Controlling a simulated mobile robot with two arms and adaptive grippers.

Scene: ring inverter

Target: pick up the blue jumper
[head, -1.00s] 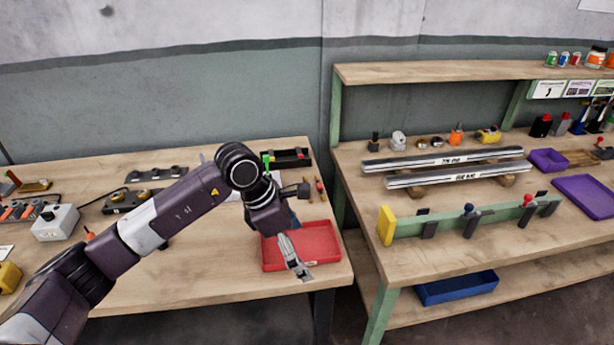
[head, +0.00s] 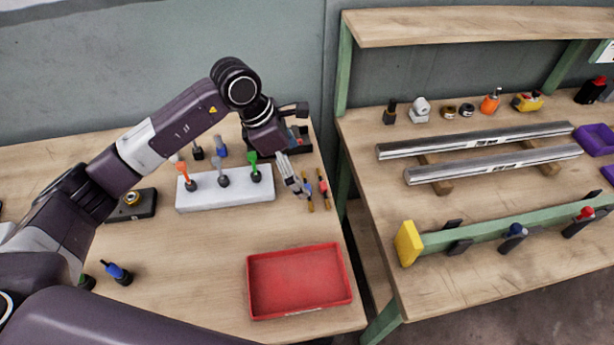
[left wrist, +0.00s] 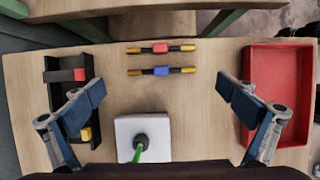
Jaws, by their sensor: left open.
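The blue jumper (left wrist: 161,71), a short rod with a blue middle and yellow ends, lies on the wooden table in the left wrist view. It lies parallel to a red jumper (left wrist: 160,48). In the head view, the blue jumper (head: 308,192) is beside the gripper tip, left of the red jumper (head: 323,187). My left gripper (head: 292,178) is open and empty above the table. In the left wrist view its two fingers (left wrist: 162,108) are spread wide, with the blue jumper between and slightly beyond them. My right gripper is not in view.
A red tray (head: 251,290) sits at the table's front right. A white block (head: 200,203) holds coloured-handled pieces left of the jumpers. A second bench (head: 375,215) stands to the right.

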